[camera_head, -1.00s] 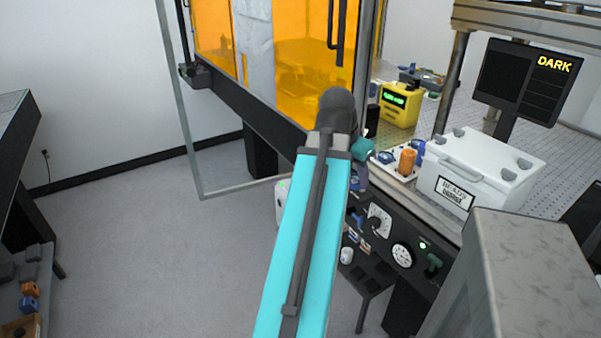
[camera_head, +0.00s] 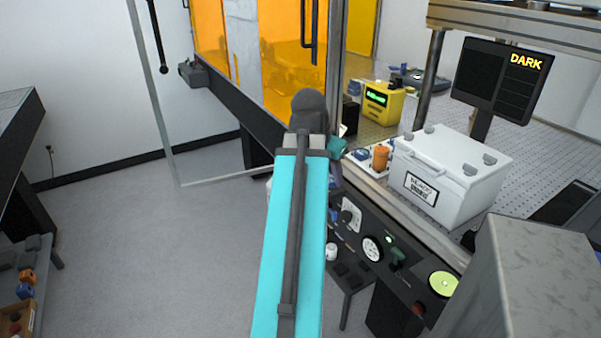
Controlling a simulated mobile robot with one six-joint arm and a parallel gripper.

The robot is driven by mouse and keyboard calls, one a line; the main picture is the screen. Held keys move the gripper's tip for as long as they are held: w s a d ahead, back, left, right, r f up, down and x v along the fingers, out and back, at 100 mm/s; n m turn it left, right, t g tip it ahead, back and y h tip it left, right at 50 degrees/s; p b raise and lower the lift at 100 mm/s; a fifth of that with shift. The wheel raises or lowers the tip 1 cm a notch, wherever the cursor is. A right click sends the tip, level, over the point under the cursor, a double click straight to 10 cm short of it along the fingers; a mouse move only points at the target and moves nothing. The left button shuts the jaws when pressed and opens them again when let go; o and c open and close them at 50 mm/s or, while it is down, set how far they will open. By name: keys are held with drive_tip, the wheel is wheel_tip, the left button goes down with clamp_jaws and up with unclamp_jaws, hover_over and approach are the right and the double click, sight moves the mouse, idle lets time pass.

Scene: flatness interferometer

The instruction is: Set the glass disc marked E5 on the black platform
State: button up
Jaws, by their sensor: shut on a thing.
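My own cyan arm reaches up the middle of the view, and its dark elbow and a teal wrist part show at its far end. My gripper itself is hidden behind the arm, so I cannot see its jaws or what is in them. I cannot make out a glass disc marked E5 anywhere. I cannot pick out the black platform either; the arm and the instrument parts cover some of the bench.
A perforated bench (camera_head: 545,150) on the right carries a white lidded box (camera_head: 450,175), a yellow device (camera_head: 382,103) and a screen reading DARK (camera_head: 503,80). A control panel (camera_head: 400,283) fronts it. Orange panels (camera_head: 290,60) stand behind. The floor (camera_head: 160,270) at left is clear.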

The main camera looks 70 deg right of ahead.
drive_tip(key=w+a+f+n+t, duration=0.1)
drive_tip(key=w+a+n, duration=0.2)
drive_tip(key=w+a, duration=0.55)
drive_tip(key=w+a+n+t, duration=0.1)
drive_tip(key=w+a+n, duration=0.15)
drive_tip(key=w, duration=1.15)
drive_tip(key=w+a+f+n+t, duration=0.1)
drive_tip(key=w+a+n, duration=0.2)
drive_tip(key=w+a, duration=0.6)
drive_tip(key=w+a+n+t+y, duration=0.1)
drive_tip(key=w+a+n, duration=0.3)
drive_tip(key=w+a, duration=0.3)
drive_tip(key=w+a+f+n+t+y, duration=0.1)
drive_tip(key=w+a+n, duration=0.3)
drive_tip(key=a, duration=1.3)
drive_tip(key=w+a+f+n+y, duration=0.1)
drive_tip(key=w+a+n, duration=0.4)
drive_tip(key=w+a, duration=0.6)
drive_tip(key=shift+w+a+t+y, duration=0.35)
drive_tip(key=shift+a+t+y, duration=0.05)
drive_tip(key=shift+a+y, duration=0.2)
drive_tip(key=shift+d, duration=0.2)
